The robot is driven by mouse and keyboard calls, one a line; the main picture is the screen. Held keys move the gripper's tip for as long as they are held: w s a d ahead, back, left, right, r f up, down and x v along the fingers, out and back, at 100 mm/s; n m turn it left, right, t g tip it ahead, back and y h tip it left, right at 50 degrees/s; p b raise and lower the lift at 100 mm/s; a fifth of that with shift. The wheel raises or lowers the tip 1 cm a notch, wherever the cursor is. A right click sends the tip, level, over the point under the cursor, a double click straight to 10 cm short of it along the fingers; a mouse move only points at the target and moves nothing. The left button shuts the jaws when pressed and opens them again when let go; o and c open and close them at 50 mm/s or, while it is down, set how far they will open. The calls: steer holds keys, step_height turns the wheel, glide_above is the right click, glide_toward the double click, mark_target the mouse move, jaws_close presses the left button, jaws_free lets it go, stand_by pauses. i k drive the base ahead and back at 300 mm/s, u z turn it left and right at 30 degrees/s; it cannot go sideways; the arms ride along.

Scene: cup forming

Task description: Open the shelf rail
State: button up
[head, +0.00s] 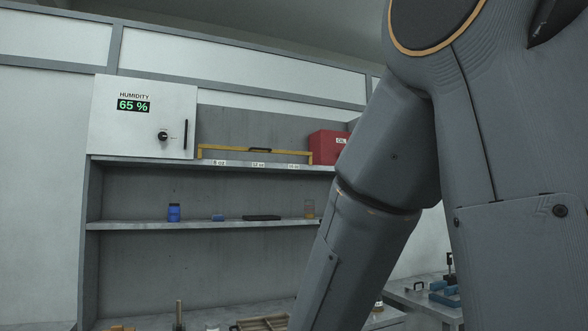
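The shelf rail (225,151) is a yellow bar with a dark handle (259,149) at its middle. It runs across the front of the top shelf (170,158), above labels on the shelf edge. Its right end meets the red box in the picture. It appears raised across the shelf front. My arm fills the right half of the head view and reaches down toward the bottom edge. My gripper is out of the frame, so its state and distance to the rail do not show.
A white humidity cabinet (143,117) reading 65 % stands left of the rail. A red box (324,147) is at its right. The middle shelf holds a blue jar (174,212), a small blue item (218,217), a dark flat item (262,217) and an amber container (310,208). A wooden tray (262,323) is below.

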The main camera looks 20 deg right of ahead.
mark_target(200, 146)
steer(key=u, duration=0.45)
steer(key=i, duration=1.25)
steer(key=z, duration=0.1)
